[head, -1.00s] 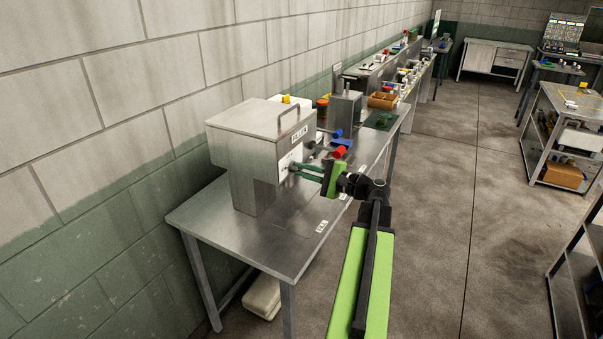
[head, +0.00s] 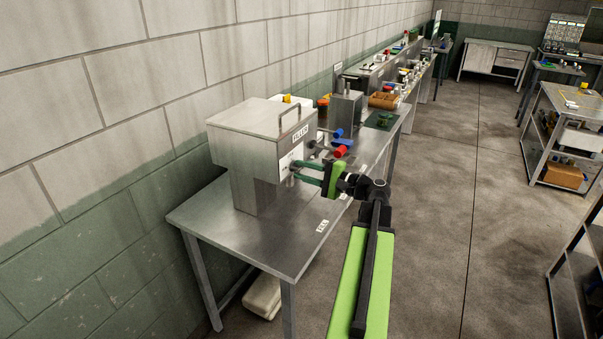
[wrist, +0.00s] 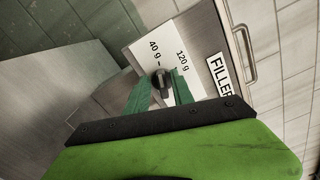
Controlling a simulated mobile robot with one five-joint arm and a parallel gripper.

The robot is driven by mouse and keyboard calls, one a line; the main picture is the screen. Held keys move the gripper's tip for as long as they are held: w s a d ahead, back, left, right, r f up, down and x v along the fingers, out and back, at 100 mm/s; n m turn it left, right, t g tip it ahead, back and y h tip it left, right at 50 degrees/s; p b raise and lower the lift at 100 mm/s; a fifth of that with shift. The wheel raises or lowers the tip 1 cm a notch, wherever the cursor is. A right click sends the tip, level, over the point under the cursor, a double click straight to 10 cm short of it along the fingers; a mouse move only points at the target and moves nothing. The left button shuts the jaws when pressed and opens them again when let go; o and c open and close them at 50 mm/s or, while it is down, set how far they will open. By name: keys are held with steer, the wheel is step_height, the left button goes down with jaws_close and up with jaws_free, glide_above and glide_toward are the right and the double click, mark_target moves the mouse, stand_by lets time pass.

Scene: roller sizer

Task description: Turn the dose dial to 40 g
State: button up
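The filler (head: 252,150) is a grey metal hopper box on the near end of the bench. Its dose dial is a small dark knob (wrist: 161,82) on a white scale plate (wrist: 168,45) printed "40 g" and "120 g". In the wrist view the knob's upper end lies close to the mark beside "40 g". My gripper (wrist: 162,86) reaches the filler's front face, also seen in the head view (head: 293,170). Its green fingers stand on either side of the knob. I cannot tell whether they press on it or stand slightly apart.
The steel bench (head: 270,243) runs along the wall, with red and blue handled parts (head: 340,152) just beyond the filler. A wooden box (head: 383,100) stands farther along. A shelved trolley (head: 560,135) is at the right; the floor between is clear.

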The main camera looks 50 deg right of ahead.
steer(key=shift+d, duration=0.1)
steer(key=shift+s, duration=0.1)
steer(key=shift+s+d, duration=0.15)
steer(key=shift+s, duration=0.2)
steer(key=v, duration=1.6)
steer(key=shift+s, duration=0.25)
